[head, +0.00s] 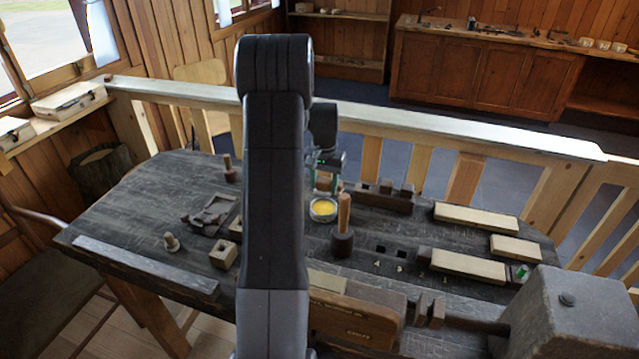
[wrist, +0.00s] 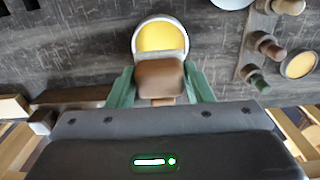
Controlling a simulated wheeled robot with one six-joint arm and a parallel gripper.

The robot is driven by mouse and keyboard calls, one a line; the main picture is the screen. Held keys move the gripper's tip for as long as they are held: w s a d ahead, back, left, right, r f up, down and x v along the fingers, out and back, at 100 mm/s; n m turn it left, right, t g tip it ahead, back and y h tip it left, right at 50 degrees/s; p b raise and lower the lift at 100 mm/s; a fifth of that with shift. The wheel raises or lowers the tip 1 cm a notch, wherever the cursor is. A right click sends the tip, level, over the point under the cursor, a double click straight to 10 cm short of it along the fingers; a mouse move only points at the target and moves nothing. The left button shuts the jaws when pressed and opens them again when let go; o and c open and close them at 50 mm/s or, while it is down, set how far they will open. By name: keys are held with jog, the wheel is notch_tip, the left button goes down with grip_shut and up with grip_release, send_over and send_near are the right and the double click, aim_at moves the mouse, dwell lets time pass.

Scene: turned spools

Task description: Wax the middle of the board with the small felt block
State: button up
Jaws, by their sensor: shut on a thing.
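My gripper (head: 325,181) is over the back of the dark bench, its green fingers shut on a small brown block (wrist: 160,77). The block also shows below the fingers in the head view (head: 323,186). A round tin of yellow wax (head: 323,209) stands on the bench just in front of the block. In the wrist view the block overlaps the near rim of the tin (wrist: 160,36); I cannot tell whether they touch. Pale boards lie at the right: a long one (head: 476,217), a short one (head: 515,248) and another (head: 467,264). I cannot tell which one is meant.
A dark mallet (head: 342,243) with an upright handle stands right of the tin. A large grey block (head: 572,315) fills the front right. A grey strip (head: 145,268) lies along the left front edge. My arm hides the bench's middle. A railing (head: 450,134) runs behind.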

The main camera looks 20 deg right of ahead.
aim_at(324, 208)
jog(key=shift+f+b, duration=1.7)
jog(key=shift+f, duration=1.15)
jog(key=shift+f+b, duration=0.35)
jog(key=shift+f, duration=0.25)
jog(key=shift+r+p, duration=2.2)
jog(key=shift+r, duration=1.4)
jog(key=shift+f, duration=0.1)
